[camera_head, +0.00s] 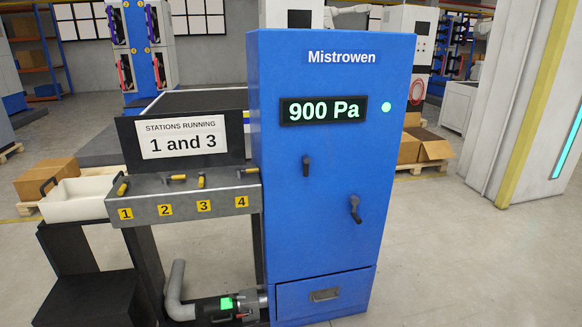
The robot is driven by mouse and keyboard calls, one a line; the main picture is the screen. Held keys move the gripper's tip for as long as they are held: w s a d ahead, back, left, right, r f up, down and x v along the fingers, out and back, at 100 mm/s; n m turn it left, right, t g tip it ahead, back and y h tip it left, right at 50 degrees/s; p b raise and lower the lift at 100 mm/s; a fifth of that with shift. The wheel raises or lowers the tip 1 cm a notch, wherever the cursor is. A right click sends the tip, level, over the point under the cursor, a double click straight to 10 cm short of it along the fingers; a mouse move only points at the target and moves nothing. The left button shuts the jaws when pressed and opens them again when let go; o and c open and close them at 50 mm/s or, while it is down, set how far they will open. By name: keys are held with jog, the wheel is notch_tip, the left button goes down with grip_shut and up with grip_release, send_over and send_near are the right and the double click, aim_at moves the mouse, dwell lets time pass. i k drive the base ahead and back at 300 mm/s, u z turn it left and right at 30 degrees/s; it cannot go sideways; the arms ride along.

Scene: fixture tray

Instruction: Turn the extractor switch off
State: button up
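A blue cabinet (335,245) marked "Mistrowen" stands right of centre. Its display (323,110) reads 900 Pa, and a round lamp (386,107) beside it glows green. Two dark handles are on its front: an upper-left handle (306,166), near upright, and a lower-right handle (355,209), pointing down with a slight tilt. Neither handle has a readable label, so I cannot tell which is the extractor switch. My gripper is not in view, and nothing covers the cabinet front.
Left of the cabinet, a grey rail (186,204) carries yellow-handled levers numbered 1 to 4. Levers 2 and 4 lie sideways; 1 and 3 point more forward. A sign (182,138) reads "STATIONS RUNNING 1 and 3". A grey pipe (175,285) sits low. Floor (450,260) at right is clear.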

aim_at(307, 160)
jog(key=u, duration=0.15)
jog(key=i, duration=1.4)
jog(key=z, duration=0.35)
